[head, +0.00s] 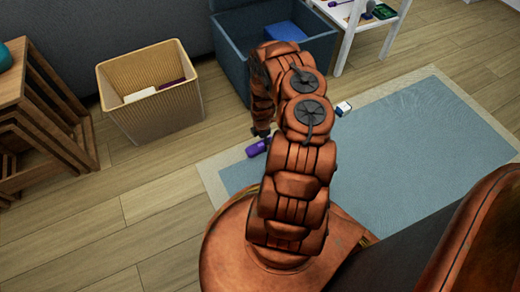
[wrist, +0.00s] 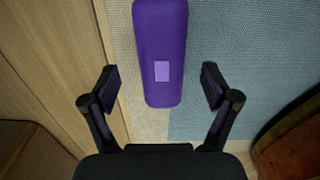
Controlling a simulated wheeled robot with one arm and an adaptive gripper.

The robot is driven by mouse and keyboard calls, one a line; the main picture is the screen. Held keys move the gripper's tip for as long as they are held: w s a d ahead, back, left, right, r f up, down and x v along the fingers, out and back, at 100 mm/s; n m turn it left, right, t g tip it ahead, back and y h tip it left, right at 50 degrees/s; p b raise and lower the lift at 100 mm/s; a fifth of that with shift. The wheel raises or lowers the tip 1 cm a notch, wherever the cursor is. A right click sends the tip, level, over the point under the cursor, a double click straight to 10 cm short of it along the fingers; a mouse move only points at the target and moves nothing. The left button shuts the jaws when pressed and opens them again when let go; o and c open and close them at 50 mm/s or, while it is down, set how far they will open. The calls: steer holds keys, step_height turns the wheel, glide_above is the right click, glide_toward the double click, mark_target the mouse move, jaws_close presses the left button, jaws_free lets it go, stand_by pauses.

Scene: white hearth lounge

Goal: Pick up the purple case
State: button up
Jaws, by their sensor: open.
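The purple case (head: 257,147) lies on the rug, near its left edge, partly hidden by my arm in the head view. In the wrist view the purple case (wrist: 161,50) is long and rounded, with a lighter purple square on top, and its far end runs out of the frame. My gripper (wrist: 159,84) is open, with one finger on each side of the case's near end and a gap on both sides. In the head view my gripper (head: 261,132) points down just above the case; only part of it shows.
The blue rug (head: 420,140) with a pale border lies on a wood floor. A small white item (head: 343,108) sits on it. A wicker basket (head: 150,97) and a blue bin (head: 232,50) stand behind. A wooden table (head: 40,110) is at left, a white shelf (head: 345,45) at upper right.

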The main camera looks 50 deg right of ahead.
mark_target(262, 144)
step_height(262, 144, down, 3)
steer(key=shift+a+f+b, duration=0.1)
steer(key=shift+f+b, duration=0.1)
steer(key=shift+b, duration=0.95)
steer(key=c, duration=1.3)
steer(key=shift+r, duration=0.2)
